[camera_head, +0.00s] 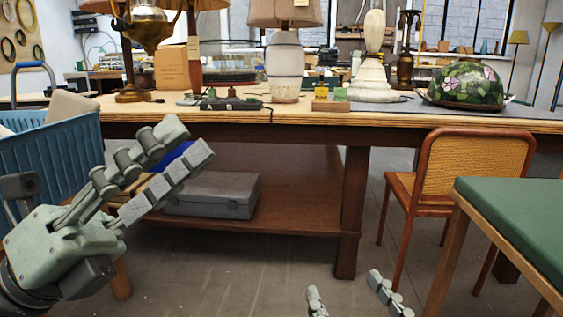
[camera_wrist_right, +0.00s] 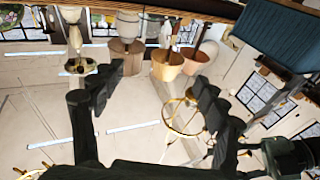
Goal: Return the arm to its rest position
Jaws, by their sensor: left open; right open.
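My left gripper (camera_head: 190,143) is on the left in the head view, raised in front of the workbench (camera_head: 420,122), its two fingers apart and pointing up and right. Nothing shows between its fingers. My right gripper (camera_head: 345,283) shows only as two separated fingertips at the bottom edge of the head view, low in front of the bench. In the right wrist view (camera_wrist_right: 160,74) its dark fingers are spread, with only distant room and lamps seen between them. The rest of the right arm is out of the head view.
A blue basket (camera_head: 55,165) stands behind my left gripper. On the bench are a brass lamp (camera_head: 140,30), a white ceramic lamp (camera_head: 284,65) and a stained-glass shade (camera_head: 465,84). A cane chair (camera_head: 450,170) and green-topped table (camera_head: 520,215) stand at right. Floor in the middle is clear.

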